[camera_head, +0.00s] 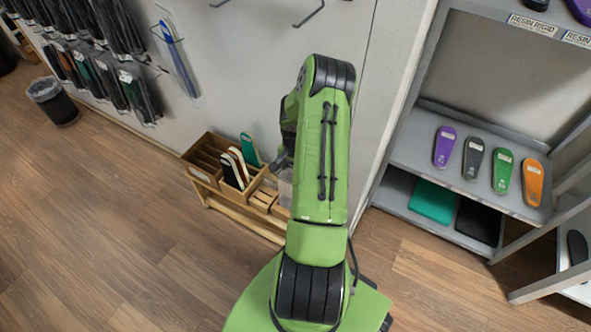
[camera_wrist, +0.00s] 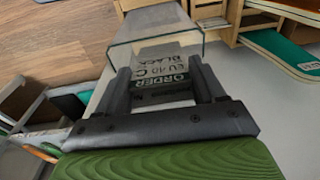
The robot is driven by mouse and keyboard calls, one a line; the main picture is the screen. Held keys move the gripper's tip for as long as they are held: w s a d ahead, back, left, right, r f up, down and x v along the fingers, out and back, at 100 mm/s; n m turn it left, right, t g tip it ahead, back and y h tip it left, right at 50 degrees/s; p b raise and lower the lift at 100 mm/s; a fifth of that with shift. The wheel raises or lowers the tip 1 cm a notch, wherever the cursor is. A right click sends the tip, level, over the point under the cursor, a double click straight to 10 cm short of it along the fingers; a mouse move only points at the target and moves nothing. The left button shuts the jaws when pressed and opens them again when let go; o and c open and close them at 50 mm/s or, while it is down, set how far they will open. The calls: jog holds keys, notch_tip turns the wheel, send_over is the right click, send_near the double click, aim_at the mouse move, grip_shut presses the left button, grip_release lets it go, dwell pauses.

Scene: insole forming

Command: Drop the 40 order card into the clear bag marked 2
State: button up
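In the wrist view, my gripper (camera_wrist: 160,72) has its two dark fingers apart, one on each side of a grey and green order card (camera_wrist: 165,66) that reads "ORDER", "EU 40 C" and "BLACK". Whether the fingers touch its edges is unclear. A clear open box (camera_wrist: 185,38) sits just beyond the fingertips and overlaps the card in the view. It also shows beside the wooden rack in the head view (camera_head: 284,188). My arm hides most of the gripper there. Clear bags (camera_head: 178,60) hang on the left wall; no number 2 is legible on them.
The wooden rack (camera_head: 205,172) holds several insoles upright. A grey shelf unit (camera_head: 408,150) at right carries purple, grey, green and orange insoles. A dark bin (camera_head: 52,100) stands at far left. The wooden floor (camera_head: 90,230) in front is clear.

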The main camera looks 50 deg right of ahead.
jog(key=f, duration=0.1)
jog(key=a+f, duration=0.1)
jog(key=s+f, duration=0.1)
jog(key=shift+a+f+y, duration=0.2)
jog(key=shift+y, duration=0.1)
jog(key=shift+s+a, duration=0.1)
jog(key=shift+r, duration=0.15)
jog(key=r+p, duration=0.2)
jog(key=r, duration=0.4)
jog(key=d+r+p, duration=0.1)
jog(key=r, duration=0.5)
jog(key=r+p, duration=0.2)
jog(key=r, duration=0.4)
jog(key=shift+w+d+p, duration=0.15)
jog(key=shift+w+p, duration=0.2)
jog(key=shift+h, duration=0.4)
